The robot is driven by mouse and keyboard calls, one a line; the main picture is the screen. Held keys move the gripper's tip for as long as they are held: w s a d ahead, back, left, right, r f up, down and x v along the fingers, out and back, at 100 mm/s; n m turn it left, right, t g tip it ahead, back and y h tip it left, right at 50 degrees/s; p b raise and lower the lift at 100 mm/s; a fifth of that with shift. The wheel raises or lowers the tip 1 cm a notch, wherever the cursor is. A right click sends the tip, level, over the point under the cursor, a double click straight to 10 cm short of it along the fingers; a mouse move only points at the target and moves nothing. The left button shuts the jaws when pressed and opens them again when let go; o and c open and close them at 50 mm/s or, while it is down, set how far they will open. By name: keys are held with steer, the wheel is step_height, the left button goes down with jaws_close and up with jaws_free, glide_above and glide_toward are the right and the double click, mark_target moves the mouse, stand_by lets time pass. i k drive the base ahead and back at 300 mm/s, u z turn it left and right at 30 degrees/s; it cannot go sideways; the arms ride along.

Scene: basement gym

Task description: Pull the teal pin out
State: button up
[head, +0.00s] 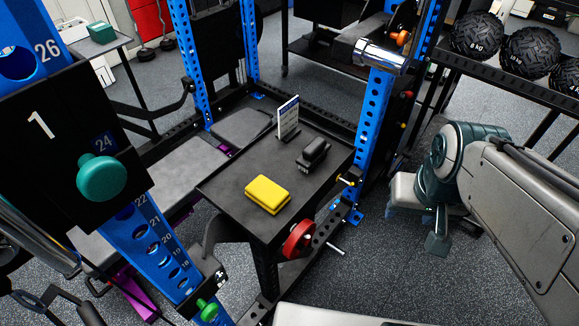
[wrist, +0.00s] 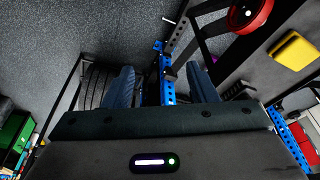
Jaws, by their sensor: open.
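The teal pin (head: 101,178) has a round knob and sticks out of a black plate (head: 50,165) marked 1, at the left of the head view. My arm is at the right of the head view, far from the teal pin. The teal pin is not visible in the wrist view.
A black table (head: 228,196) in the middle holds a yellow block (head: 267,194), a black object (head: 313,153) and a white card (head: 288,119). Medicine balls (head: 529,52) sit at upper right.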

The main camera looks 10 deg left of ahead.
mark_target(100, 179)
steer(key=u, duration=0.5)
steer(key=k, duration=1.25)
steer(key=u, duration=1.45)
